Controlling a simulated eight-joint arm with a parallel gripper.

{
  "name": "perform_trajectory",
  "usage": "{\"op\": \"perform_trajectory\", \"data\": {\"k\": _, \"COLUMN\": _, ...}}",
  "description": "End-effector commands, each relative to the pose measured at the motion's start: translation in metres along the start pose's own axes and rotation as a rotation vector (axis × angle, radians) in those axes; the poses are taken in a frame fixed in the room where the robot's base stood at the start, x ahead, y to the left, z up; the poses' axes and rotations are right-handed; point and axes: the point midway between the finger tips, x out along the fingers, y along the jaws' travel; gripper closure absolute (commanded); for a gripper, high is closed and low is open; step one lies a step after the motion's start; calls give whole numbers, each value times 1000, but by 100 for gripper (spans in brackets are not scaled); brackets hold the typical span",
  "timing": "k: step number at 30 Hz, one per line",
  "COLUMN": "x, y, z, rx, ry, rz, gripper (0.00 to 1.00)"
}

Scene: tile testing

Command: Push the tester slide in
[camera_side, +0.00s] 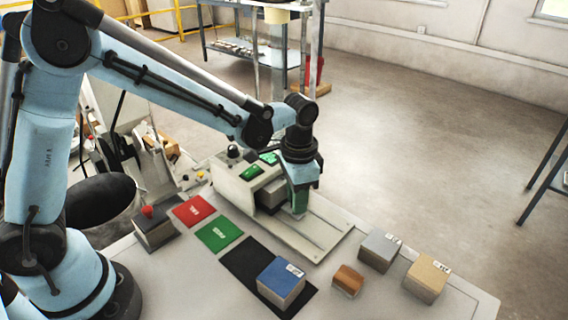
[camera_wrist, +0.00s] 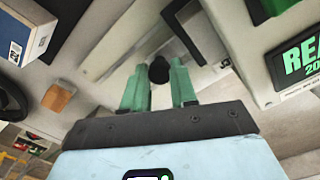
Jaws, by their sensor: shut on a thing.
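The tester (camera_side: 232,187) is a pale box with green displays, standing at the back of the work table. Its slide (camera_side: 325,238) is a flat pale plate reaching out of the tester toward the lower right. My gripper (camera_side: 299,207) points down over the slide, close to the tester's front. In the wrist view its green fingers stand either side of a black knob (camera_wrist: 159,71) and are shut on it. The tester's display (camera_wrist: 298,58) reads "REA…", cut off by the frame.
A blue-topped block (camera_side: 281,281) stands on a black mat (camera_side: 247,262). A brown block (camera_side: 347,281), a grey block (camera_side: 378,251) and a tan block (camera_side: 426,278) stand to the right. Red (camera_side: 193,210) and green (camera_side: 219,233) pads lie left, near a red-button box (camera_side: 154,232).

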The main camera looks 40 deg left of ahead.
Motion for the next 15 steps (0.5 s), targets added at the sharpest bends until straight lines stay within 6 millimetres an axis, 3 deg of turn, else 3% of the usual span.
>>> {"op": "perform_trajectory", "data": {"k": 15, "x": 0, "y": -21, "z": 11, "rx": -2, "ry": 2, "rz": -2, "gripper": 95}}
